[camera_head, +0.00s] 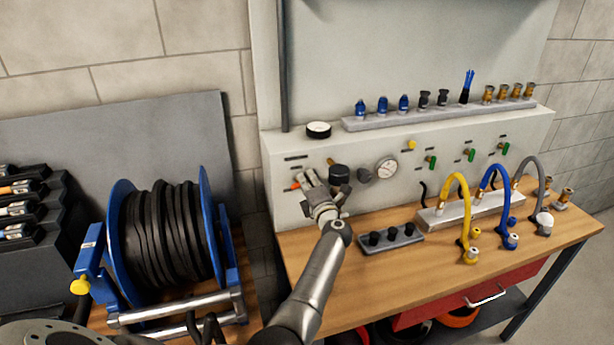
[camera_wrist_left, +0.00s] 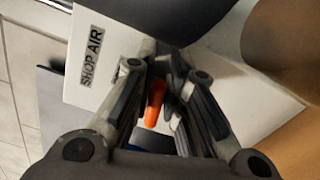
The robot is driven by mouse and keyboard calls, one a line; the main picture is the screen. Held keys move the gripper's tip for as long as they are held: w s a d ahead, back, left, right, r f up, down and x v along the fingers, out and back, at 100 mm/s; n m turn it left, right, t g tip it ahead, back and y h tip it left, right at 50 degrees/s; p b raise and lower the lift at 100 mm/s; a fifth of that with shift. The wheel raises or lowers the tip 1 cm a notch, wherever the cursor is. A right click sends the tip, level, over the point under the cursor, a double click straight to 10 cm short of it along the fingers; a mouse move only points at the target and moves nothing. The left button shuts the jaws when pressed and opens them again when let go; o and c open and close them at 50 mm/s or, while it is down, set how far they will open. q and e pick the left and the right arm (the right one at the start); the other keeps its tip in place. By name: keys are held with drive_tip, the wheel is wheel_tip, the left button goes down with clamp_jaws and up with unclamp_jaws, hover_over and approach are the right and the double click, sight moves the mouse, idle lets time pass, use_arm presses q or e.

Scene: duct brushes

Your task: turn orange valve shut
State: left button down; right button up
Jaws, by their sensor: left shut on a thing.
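The orange valve handle (camera_wrist_left: 155,103) shows between the fingers of my left gripper (camera_wrist_left: 168,85) in the left wrist view. The fingers are closed on it, and they hide part of it. In the head view my left gripper (camera_head: 316,187) is at the left end of the white panel, and a bit of the orange valve (camera_head: 296,186) shows at its left side. The handle's exact angle is hard to tell. My right gripper is not in view.
A label "SHOP AIR" (camera_wrist_left: 91,55) is beside the valve. A black knob (camera_head: 339,173) and a gauge (camera_head: 386,168) are right of my gripper. Green valves (camera_head: 431,162) follow along the panel. A hose reel (camera_head: 160,235) stands left; a black-knobbed block (camera_head: 390,238) lies below.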

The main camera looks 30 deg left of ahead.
use_arm(q)
drive_tip(key=shift+f+m+p, duration=0.2)
drive_tip(key=shift+m+p, duration=0.05)
drive_tip(key=shift+m, duration=0.45)
drive_tip(key=shift+f+m+p, duration=0.2)
drive_tip(key=shift+m, duration=0.5)
drive_tip(key=c, duration=1.6)
unclamp_jaws()
drive_tip(key=shift+o, duration=0.5)
drive_tip(key=shift+r, duration=0.1)
